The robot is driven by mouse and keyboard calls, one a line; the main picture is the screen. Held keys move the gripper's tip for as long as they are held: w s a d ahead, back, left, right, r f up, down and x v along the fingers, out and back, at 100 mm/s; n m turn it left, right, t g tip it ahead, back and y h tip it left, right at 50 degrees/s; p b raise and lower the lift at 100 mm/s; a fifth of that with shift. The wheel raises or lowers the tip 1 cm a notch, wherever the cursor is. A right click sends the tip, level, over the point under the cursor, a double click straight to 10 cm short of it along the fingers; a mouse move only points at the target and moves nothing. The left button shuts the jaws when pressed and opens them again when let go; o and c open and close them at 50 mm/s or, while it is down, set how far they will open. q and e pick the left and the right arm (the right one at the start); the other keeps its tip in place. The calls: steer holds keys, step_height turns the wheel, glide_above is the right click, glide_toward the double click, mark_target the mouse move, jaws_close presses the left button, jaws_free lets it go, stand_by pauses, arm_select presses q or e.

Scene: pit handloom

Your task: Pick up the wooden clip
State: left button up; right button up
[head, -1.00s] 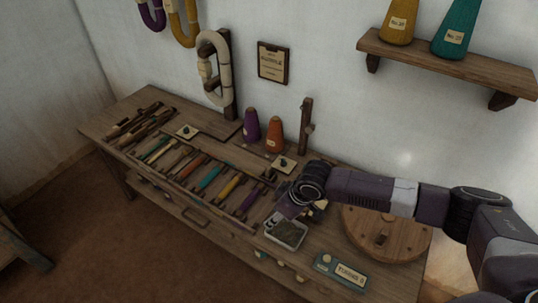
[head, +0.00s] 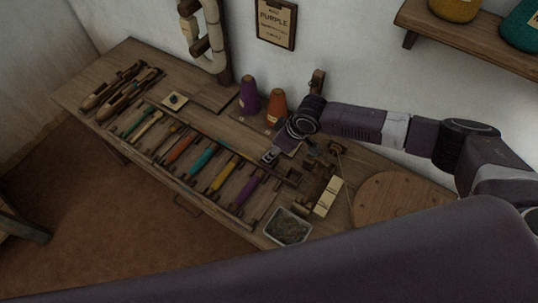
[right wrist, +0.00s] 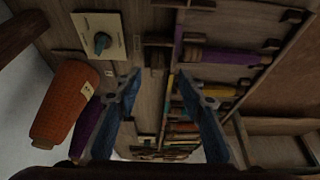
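My right gripper (head: 271,155) is over the back edge of the bobbin rack, near the orange cone. In the right wrist view its two blue fingers (right wrist: 157,85) stand apart with nothing held between them. A small brown wooden piece (right wrist: 156,56) lies on the bench just beyond the fingertips; it may be the wooden clip, but I cannot tell for sure. In the head view the arm and gripper hide that part of the bench. My left gripper is not in view.
The bobbin rack (head: 160,155) holds several coloured bobbins. Purple (head: 249,96) and orange (head: 276,106) cones stand behind it. A white tray (head: 286,228), a cream-coloured block (head: 328,196) and a round wooden disc (head: 395,204) are to the right. A shelf (head: 470,42) hangs above.

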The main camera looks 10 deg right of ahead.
steer(key=x, duration=0.4)
steer(key=shift+w, duration=0.25)
steer(key=shift+w+f, duration=0.1)
steer(key=shift+f, duration=0.15)
steer(key=c, duration=0.9)
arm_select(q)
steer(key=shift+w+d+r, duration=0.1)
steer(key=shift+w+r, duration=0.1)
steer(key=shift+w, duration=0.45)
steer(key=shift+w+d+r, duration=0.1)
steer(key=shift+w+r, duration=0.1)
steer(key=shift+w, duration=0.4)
arm_select(e)
steer(key=shift+c, duration=0.2)
